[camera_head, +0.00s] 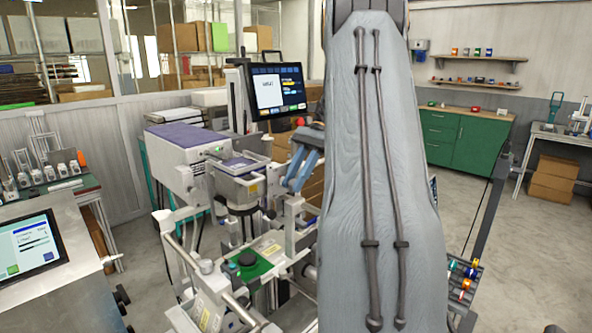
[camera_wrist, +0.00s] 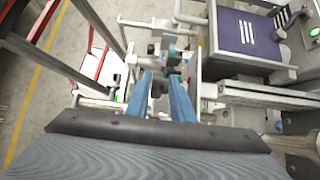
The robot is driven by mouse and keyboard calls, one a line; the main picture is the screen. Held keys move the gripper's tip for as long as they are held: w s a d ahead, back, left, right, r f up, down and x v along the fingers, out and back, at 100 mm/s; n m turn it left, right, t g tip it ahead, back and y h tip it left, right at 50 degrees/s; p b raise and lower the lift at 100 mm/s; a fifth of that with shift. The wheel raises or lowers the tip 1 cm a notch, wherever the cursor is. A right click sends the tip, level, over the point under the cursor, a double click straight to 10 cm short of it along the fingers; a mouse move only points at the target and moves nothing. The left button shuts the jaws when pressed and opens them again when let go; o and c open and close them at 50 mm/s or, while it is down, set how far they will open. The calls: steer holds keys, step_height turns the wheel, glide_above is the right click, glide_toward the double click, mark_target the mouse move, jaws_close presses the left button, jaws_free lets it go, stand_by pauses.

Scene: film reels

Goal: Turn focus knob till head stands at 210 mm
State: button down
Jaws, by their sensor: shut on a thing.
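In the wrist view, my gripper (camera_wrist: 160,76) has two blue fingers closed around a small dark knob (camera_wrist: 157,90), which seems to be the focus knob. Dark round parts show just beyond the fingertips. In the head view, my gripper (camera_head: 293,183) reaches down beside the white machine frame. The knob between the fingers cannot be made out there. No millimetre reading is legible.
A monitor (camera_head: 278,90) stands behind the machine; its text is too small to read. A green plate with a black knob (camera_head: 247,258) sits low in front. White rails surround the gripper closely. My arm hides much of the right centre. A green cabinet (camera_head: 465,138) stands farther back.

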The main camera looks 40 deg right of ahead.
steer(key=shift+s+f+y, duration=0.3)
steer(key=c, duration=1.9)
jaws_free()
steer(key=shift+o, duration=0.8)
steer(key=shift+s+d, duration=0.15)
steer(key=shift+r, duration=0.1)
steer(key=shift+w+r, duration=0.1)
steer(key=shift+w, duration=0.15)
steer(key=b+v, duration=0.2)
steer(key=v, duration=0.5)
steer(key=shift+d+r, duration=0.2)
steer(key=shift+r, duration=0.05)
